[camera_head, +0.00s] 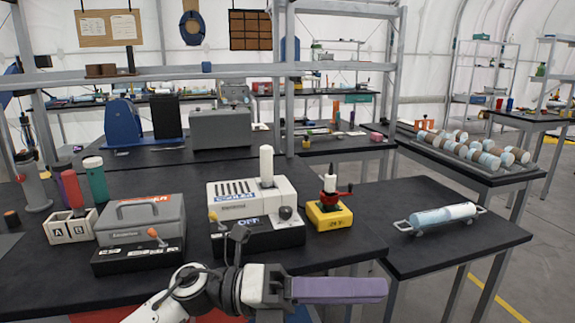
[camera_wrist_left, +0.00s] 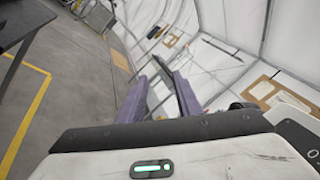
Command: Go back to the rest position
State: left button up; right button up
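My left gripper (camera_head: 376,290) reaches in from the bottom of the head view, in front of the front edge of the black table (camera_head: 335,250). Its purple fingers point to the right, seen side-on. In the left wrist view my left gripper (camera_wrist_left: 160,78) has its two purple fingers apart, with nothing between them. My right gripper is in neither view.
On the table are a grey box machine (camera_head: 140,225), a white machine with a white cylinder (camera_head: 255,205), a yellow-based device (camera_head: 329,212) and a white A-B block (camera_head: 68,227). A lower table (camera_head: 470,245) at right holds a white-blue cylinder on a carrier (camera_head: 442,217).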

pick_arm(q)
jog(key=w+a+f+n+t+y, duration=0.4)
jog(key=a+f+n+t, duration=0.45)
jog(key=n, duration=0.75)
jog(key=w+a+f+n+t+y, duration=0.1)
jog(key=a+f+n+t+y, duration=0.5)
jog(key=f+n+t, duration=0.75)
jog(key=s+a+f+n+g+y, duration=0.2)
jog(key=s+a+f+n+g, duration=0.1)
jog(key=s+f, duration=0.3)
jog(key=s+a+f+n+g+y, duration=0.2)
jog(key=s+a+f+n+g, duration=0.2)
jog(key=s+f+n, duration=0.1)
jog(key=s+a+f+n+g+y+p, duration=0.1)
jog(key=s+a+f+n+g+y, duration=0.1)
jog(key=s+f, duration=0.6)
jog(key=a+n+g, duration=0.1)
jog(key=n+g, duration=0.1)
jog(key=n, duration=0.1)
jog(key=shift+s+a+y, duration=0.3)
jog(key=shift+s+a, duration=0.05)
jog(key=shift+a, duration=0.05)
